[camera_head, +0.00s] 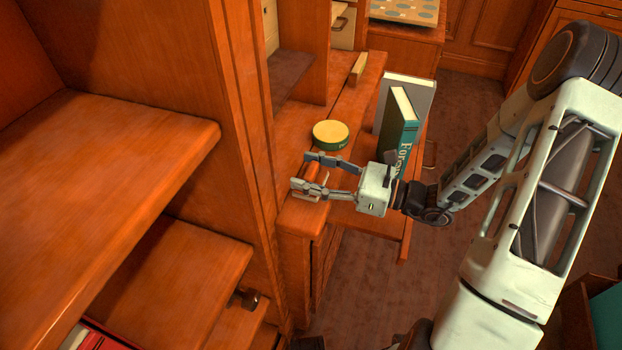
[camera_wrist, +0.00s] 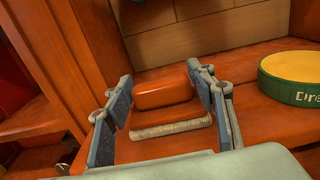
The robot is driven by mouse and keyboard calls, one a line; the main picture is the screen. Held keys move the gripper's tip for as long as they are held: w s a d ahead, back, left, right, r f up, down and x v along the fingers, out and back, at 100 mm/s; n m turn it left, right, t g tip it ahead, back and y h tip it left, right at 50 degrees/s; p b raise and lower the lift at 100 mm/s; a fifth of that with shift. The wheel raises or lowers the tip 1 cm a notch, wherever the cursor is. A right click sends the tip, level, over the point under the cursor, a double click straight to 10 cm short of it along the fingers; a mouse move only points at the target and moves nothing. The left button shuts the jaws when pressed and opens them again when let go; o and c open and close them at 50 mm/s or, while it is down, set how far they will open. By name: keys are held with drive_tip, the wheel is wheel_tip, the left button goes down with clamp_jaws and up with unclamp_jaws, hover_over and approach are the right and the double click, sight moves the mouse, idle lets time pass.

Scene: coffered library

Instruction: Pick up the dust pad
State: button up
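The dust pad is an orange-brown block with a pale fuzzy strip along its lower edge. In the wrist view the dust pad (camera_wrist: 165,92) lies between the two fingers of my gripper (camera_wrist: 162,86), one finger on each side. In the head view the dust pad (camera_head: 314,176) shows only partly between the fingers, near the left end of the wooden desk top (camera_head: 292,215). My gripper (camera_head: 307,174) is spread wide around it and looks open. I cannot make out firm contact on either side.
A round yellow-topped green tin (camera_head: 331,134) stands just beyond the gripper, and to the right in the wrist view (camera_wrist: 292,78). A teal book (camera_head: 399,138) and a grey book (camera_head: 412,92) stand upright behind it. A tall wooden shelf (camera_head: 241,150) rises close on the left.

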sight(311, 170)
drive_tip(key=c, duration=0.7)
drive_tip(key=shift+r, duration=0.55)
wheel_tip(311, 170, up, 3)
drive_tip(key=shift+s+f+p, duration=0.1)
drive_tip(key=shift+f+p, duration=0.05)
drive_tip(key=shift+p, duration=0.5)
drive_tip(key=s+d+r+p, duration=0.1)
drive_tip(key=s+r+p, duration=0.2)
drive_tip(key=s, duration=0.1)
drive_tip(key=s+d+r+p, duration=0.1)
drive_tip(key=s+r+p, duration=0.2)
drive_tip(key=s, duration=0.1)
drive_tip(key=s+d+r+p, duration=0.2)
drive_tip(key=s+r+p, duration=0.1)
drive_tip(key=s+p, duration=0.1)
drive_tip(key=shift+s+r, duration=0.2)
drive_tip(key=shift+s, duration=0.35)
